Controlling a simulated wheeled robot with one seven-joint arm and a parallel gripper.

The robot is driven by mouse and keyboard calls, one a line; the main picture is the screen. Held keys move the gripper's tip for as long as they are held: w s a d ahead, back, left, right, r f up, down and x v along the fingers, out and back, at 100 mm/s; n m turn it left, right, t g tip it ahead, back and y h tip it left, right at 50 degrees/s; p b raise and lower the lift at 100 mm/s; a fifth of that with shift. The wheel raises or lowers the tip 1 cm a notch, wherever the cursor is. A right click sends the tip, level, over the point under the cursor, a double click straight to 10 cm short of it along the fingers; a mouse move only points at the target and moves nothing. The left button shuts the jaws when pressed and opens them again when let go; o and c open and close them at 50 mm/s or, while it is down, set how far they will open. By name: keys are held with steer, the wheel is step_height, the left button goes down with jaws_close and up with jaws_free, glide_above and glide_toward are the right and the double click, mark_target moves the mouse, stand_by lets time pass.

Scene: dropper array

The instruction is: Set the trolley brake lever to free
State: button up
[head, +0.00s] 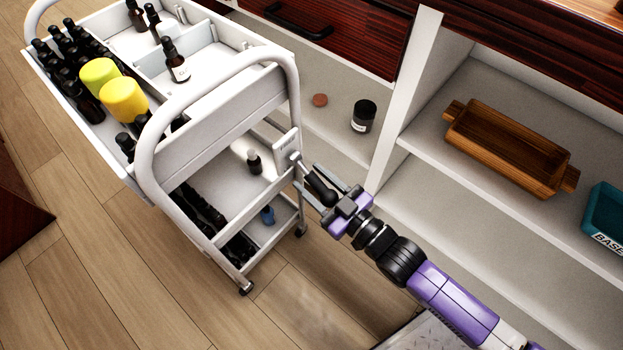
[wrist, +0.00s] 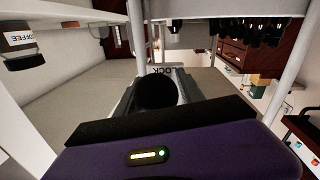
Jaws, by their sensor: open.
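The white trolley (head: 213,125) stands left of centre in the head view. A pale plate (head: 286,146) is fixed to its right upright, with lettering too small to read there. The brake lever's black knob (head: 322,190) sticks out from below the plate. My gripper (head: 305,177) is open, with its fingers on either side of the knob; I cannot tell whether they touch it. In the wrist view the round black knob (wrist: 156,93) fills the space ahead of the gripper and hides most of the lever.
A cabinet with open shelves stands to the right, holding a dark jar (head: 363,116), a wooden tray (head: 510,150) and a teal bin (head: 606,222). The wooden floor in front is clear.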

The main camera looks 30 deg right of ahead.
steer(key=shift+w, duration=0.3)
jaws_close()
stand_by(1.3)
